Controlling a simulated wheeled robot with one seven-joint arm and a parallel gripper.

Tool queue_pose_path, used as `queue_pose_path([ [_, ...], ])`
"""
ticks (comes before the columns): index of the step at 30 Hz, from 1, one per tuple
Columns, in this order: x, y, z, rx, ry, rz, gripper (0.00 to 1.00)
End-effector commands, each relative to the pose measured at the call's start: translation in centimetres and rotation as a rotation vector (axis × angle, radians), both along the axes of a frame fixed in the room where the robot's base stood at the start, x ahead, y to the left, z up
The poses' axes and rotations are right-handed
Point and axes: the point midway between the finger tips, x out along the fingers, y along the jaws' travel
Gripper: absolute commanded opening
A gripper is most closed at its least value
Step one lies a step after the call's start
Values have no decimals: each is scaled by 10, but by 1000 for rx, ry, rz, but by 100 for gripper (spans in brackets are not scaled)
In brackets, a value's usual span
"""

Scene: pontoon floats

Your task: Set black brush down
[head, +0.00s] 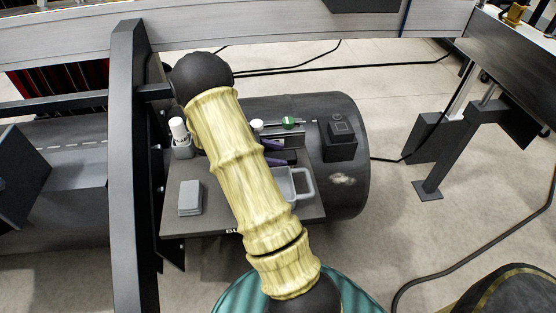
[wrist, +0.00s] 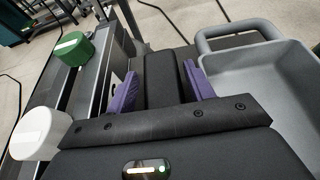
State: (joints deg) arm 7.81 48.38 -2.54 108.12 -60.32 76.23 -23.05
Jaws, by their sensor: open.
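My gripper (wrist: 160,90) is open, with its two purple fingers apart. A dark block-like thing, which looks like the black brush (wrist: 160,75), lies between the fingers with a gap on each side. Its lower end is hidden behind the gripper body. In the head view my gripper (head: 272,153) is low over the dark board (head: 218,212) on the float, mostly hidden behind my yellow arm. The brush cannot be made out clearly there.
A grey handled tray (wrist: 245,70) is close on the right; it also shows in the head view (head: 305,184). A green cap (wrist: 73,48) and a white knob (wrist: 40,133) stand left. A grey block (head: 190,198), white bottle (head: 178,128) and black box (head: 340,140) are nearby.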

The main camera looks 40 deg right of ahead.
Motion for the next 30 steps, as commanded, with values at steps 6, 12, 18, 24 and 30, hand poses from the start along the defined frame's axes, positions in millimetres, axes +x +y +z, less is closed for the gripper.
queue_pose_path([
  [6,0,0,0,0,0,0,31],
  [12,0,0,0,0,0,0,14],
  [18,0,0,5,-1,-1,1,14],
  [24,1,0,32,-1,-4,2,14],
  [30,1,0,72,-1,-3,0,14],
])
